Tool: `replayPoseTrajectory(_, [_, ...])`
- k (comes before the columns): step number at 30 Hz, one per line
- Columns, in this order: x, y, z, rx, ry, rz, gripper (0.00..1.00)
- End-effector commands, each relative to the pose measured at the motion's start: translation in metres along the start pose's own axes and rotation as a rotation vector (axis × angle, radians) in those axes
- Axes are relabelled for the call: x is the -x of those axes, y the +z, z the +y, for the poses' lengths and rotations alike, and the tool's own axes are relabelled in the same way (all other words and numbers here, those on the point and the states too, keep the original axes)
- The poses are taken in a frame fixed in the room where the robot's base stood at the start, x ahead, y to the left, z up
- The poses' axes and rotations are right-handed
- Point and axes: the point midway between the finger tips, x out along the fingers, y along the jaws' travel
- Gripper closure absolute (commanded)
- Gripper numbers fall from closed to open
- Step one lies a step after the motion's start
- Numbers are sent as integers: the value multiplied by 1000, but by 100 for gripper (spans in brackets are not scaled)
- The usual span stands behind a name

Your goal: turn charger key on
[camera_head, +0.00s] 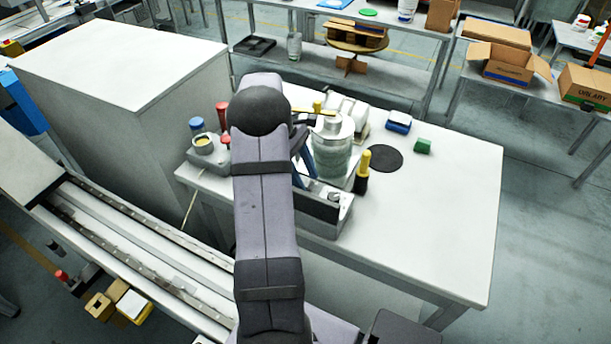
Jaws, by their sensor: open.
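A grey box with a dark front panel (314,207) stands at the near edge of the white table, just right of my arm. My arm rises through the middle of the picture and covers the left end of this box. I cannot make out my gripper; it seems hidden behind my arm.
The table's right front is clear.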

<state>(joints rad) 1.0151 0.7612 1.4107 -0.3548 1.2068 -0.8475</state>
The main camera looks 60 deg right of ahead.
Motion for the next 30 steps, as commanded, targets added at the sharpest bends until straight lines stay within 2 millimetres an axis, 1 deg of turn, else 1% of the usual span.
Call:
replayPoseTrajectory(2, [0, 0, 0, 0, 0, 0, 55])
replayPoseTrajectory(3, [0, 0, 0, 0, 0, 0, 57])
replayPoseTrajectory(5, [0, 0, 0, 0, 0, 0, 71])
replayPoseTrajectory(6, [0, 0, 0, 0, 0, 0, 81])
replayPoseTrajectory(8, [0, 0, 0, 0, 0, 0, 95])
replayPoseTrajectory(20, [1, 0, 1, -40, -17, 0, 96])
replayPoseTrajectory(26, [2, 0, 2, -138, -58, -1, 96])
replayPoseTrajectory(30, [2, 1, 4, -241, -101, 0, 96])
